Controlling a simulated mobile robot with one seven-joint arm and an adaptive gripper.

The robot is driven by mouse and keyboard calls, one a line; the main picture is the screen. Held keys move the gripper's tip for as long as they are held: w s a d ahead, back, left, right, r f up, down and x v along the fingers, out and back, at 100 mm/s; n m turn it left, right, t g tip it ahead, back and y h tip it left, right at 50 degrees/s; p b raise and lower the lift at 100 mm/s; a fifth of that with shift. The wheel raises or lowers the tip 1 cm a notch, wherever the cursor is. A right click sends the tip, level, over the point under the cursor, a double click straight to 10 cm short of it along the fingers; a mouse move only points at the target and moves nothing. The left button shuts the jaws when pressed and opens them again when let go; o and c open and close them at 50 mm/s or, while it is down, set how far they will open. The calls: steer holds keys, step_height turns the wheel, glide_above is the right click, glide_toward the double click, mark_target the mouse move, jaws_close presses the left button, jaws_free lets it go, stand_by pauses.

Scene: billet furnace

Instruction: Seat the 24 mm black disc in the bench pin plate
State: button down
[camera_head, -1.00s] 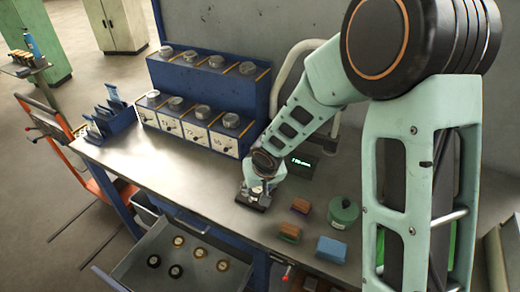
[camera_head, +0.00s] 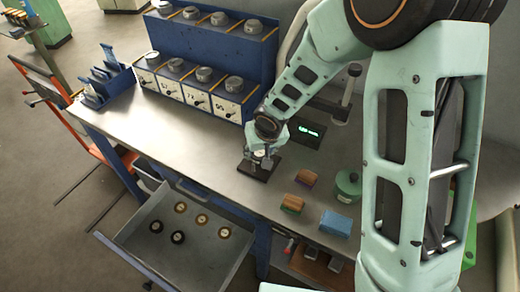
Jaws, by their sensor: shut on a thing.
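My gripper (camera_head: 261,161) points down right over the black bench pin plate (camera_head: 264,174), in the middle of the bench top. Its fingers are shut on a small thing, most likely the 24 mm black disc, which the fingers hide. I cannot tell whether it touches the plate's pin. Two other black discs (camera_head: 157,227) (camera_head: 178,237) lie in the open drawer beside several brass-coloured ones (camera_head: 202,219).
A blue rack (camera_head: 205,45) with several dial-topped units stands at the back. Right of the plate are two brown-topped blocks (camera_head: 292,204) (camera_head: 306,178), a green round tin (camera_head: 347,185), a blue block (camera_head: 335,224) and a lit display (camera_head: 308,130). The bench (camera_head: 180,130) left of the plate is clear.

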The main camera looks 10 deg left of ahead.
steer(key=shift+f+b, duration=0.35)
steer(key=shift+f, duration=0.4)
steer(key=shift+f+b, duration=0.55)
steer(key=shift+b, duration=0.4)
stand_by(1.0)
steer(key=c, duration=1.4)
jaws_free()
steer(key=shift+c, duration=0.2)
steer(key=shift+o, duration=0.4)
steer(key=shift+s, duration=0.1)
steer(key=shift+p+v, duration=0.8)
steer(key=shift+v, duration=0.3)
steer(key=p+v, duration=0.5)
steer(key=v, duration=0.3)
steer(key=shift+r, duration=0.35)
steer(key=shift+s+d, duration=0.1)
